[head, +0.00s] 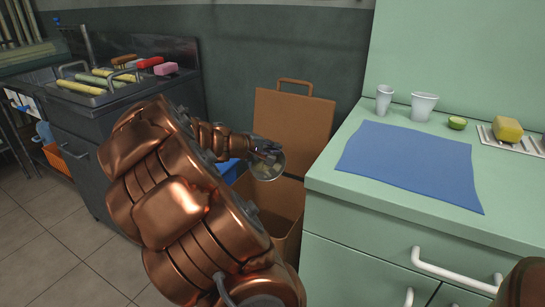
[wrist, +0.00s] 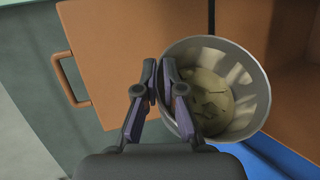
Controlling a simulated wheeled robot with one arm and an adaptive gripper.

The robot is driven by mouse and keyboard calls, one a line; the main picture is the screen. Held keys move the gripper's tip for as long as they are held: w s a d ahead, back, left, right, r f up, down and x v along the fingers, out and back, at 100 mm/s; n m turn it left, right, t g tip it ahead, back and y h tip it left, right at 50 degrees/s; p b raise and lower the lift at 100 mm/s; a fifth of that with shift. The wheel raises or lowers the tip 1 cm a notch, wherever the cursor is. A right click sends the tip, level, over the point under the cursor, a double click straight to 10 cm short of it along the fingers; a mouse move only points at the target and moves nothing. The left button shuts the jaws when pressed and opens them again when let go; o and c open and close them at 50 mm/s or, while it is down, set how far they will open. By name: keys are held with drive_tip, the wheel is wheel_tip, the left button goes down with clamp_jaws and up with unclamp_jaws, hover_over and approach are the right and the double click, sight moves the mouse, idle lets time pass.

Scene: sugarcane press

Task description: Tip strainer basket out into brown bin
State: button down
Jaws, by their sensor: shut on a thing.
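The strainer basket (wrist: 255,102) is a pale metal, round cup. In the wrist view I look into its mouth, and greenish-tan matter with small dark bits lies at its bottom. My gripper (wrist: 158,72) is shut on the basket's near left side. In the head view the basket (head: 268,166) hangs from my gripper (head: 262,148) over or just in front of the brown bin (head: 284,212). The bin's lid (head: 292,128) stands open against the wall. My arm hides part of the bin, and in the wrist view the basket covers part of its opening.
A green counter (head: 335,182) with a blue mat (head: 410,162) and two white cups stands close to the bin's right. A blue container (head: 229,172) is behind my arm to the left. A dark sink unit (head: 85,120) holding cane pieces is further left.

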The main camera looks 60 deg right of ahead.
sight(283, 155)
drive_tip(key=shift+s+a+f+m+t+h+b, duration=0.25)
drive_tip(key=shift+s+f+m+t+h+b, duration=0.35)
drive_tip(key=shift+b, duration=3.1)
drive_tip(key=b, duration=0.2)
drive_tip(key=shift+a+f+m+b, duration=0.1)
drive_tip(key=shift+f+m+b, duration=0.1)
drive_tip(key=shift+m+b, duration=0.2)
drive_tip(key=b, duration=0.2)
drive_tip(key=shift+a+f+m+h+b, duration=0.1)
drive_tip(key=shift+f+m+h+b, duration=0.1)
drive_tip(key=shift+m+h+b, duration=0.15)
drive_tip(key=b, duration=0.2)
drive_tip(key=shift+s+a+b, duration=0.1)
drive_tip(key=shift+s+b, duration=0.1)
drive_tip(key=shift+b, duration=0.1)
drive_tip(key=shift+f+m+h+b, duration=0.1)
drive_tip(key=shift+m+h+b, duration=0.15)
drive_tip(key=shift+m+b, duration=0.15)
drive_tip(key=shift+a+t, duration=0.1)
drive_tip(key=shift+t, duration=0.2)
